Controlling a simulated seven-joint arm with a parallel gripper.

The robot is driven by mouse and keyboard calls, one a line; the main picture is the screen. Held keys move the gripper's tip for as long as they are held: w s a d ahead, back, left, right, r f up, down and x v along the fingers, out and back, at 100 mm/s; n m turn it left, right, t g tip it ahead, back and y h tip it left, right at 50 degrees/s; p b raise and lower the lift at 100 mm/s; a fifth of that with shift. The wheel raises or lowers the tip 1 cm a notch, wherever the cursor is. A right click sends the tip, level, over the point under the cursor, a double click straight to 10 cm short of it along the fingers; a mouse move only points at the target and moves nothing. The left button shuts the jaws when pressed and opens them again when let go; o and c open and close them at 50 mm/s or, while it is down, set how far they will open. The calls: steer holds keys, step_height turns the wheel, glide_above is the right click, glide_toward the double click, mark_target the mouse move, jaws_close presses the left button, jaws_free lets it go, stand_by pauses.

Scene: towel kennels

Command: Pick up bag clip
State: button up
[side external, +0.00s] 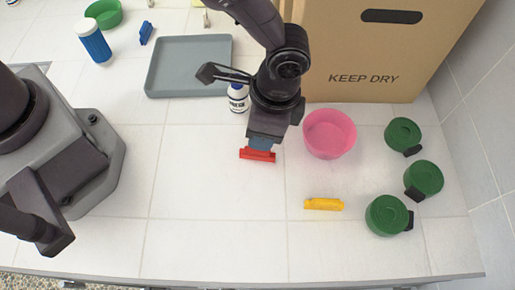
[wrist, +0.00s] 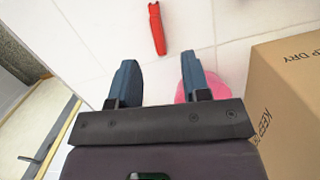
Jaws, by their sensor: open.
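A red bag clip (side external: 257,155) lies on the white tiled surface, just past my gripper (side external: 262,140) in the side view. In the wrist view the red clip (wrist: 157,28) lies beyond the fingertips, roughly in line with the gap between them. My gripper (wrist: 158,65) is open and empty, its two blue-grey fingers apart. A yellow clip (side external: 323,204) lies toward the front right of the side view. A blue clip (side external: 147,33) lies at the back left. My gripper's height above the surface is hard to tell.
A pink bowl (side external: 330,134) and a cardboard box (side external: 375,45) stand right of my gripper. Several green containers (side external: 423,178) line the right. A white bottle (side external: 238,98), grey tray (side external: 188,66) and blue jar (side external: 94,42) are behind and left. The front middle is clear.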

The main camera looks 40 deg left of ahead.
mark_target(257, 151)
steer(key=f, duration=0.8)
steer(key=shift+s+a+f, duration=0.1)
steer(key=shift+s+a, duration=0.15)
steer(key=shift+s, duration=0.15)
jaws_close()
